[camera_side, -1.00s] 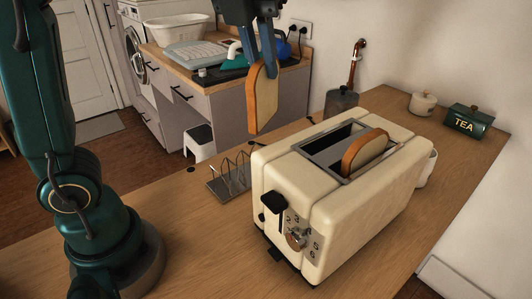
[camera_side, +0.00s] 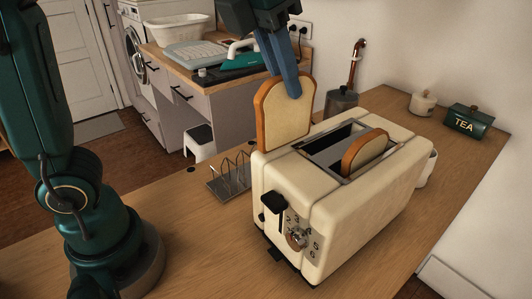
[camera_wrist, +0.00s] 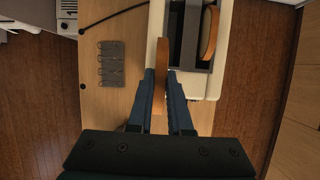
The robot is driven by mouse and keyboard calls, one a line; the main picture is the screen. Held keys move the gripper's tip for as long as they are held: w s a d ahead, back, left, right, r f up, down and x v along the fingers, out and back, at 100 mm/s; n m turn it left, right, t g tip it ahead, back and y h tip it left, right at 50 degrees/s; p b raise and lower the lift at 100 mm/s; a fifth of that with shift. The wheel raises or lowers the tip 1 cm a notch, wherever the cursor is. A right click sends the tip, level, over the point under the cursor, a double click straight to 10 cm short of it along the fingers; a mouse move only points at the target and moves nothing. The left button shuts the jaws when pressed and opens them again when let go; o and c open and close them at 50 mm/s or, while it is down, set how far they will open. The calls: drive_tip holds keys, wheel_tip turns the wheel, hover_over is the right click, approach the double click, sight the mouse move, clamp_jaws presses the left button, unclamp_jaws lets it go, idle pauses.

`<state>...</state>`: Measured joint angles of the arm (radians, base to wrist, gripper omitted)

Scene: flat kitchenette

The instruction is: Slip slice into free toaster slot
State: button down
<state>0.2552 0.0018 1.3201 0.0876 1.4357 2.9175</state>
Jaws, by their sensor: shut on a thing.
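My gripper (camera_side: 284,84) is shut on a bread slice (camera_side: 281,118) and holds it upright by its top edge. The slice's broad face turns toward the side camera. In the wrist view the held slice (camera_wrist: 161,95) shows edge-on between the fingers (camera_wrist: 160,80). One slot holds another slice (camera_side: 366,150), which sticks out at the top. The other slot (camera_side: 333,138) is empty. The toaster also shows in the wrist view (camera_wrist: 157,30).
A wire toast rack (camera_side: 230,175) stands left of the toaster. A dark canister (camera_side: 341,101) is behind it. A white pot (camera_side: 422,104), a green TEA tin (camera_side: 468,121) and a white cup (camera_side: 428,168) are at the right.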

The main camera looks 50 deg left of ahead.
drive_tip(key=w+d+f, duration=0.2)
drive_tip(key=w+f, duration=0.2)
drive_tip(key=w, duration=0.4)
drive_tip(key=shift+w+d, duration=0.25)
drive_tip(key=shift+d, duration=0.15)
idle(1.2)
drive_tip(key=c, duration=0.8)
unclamp_jaws()
drive_tip(key=shift+o, duration=0.2)
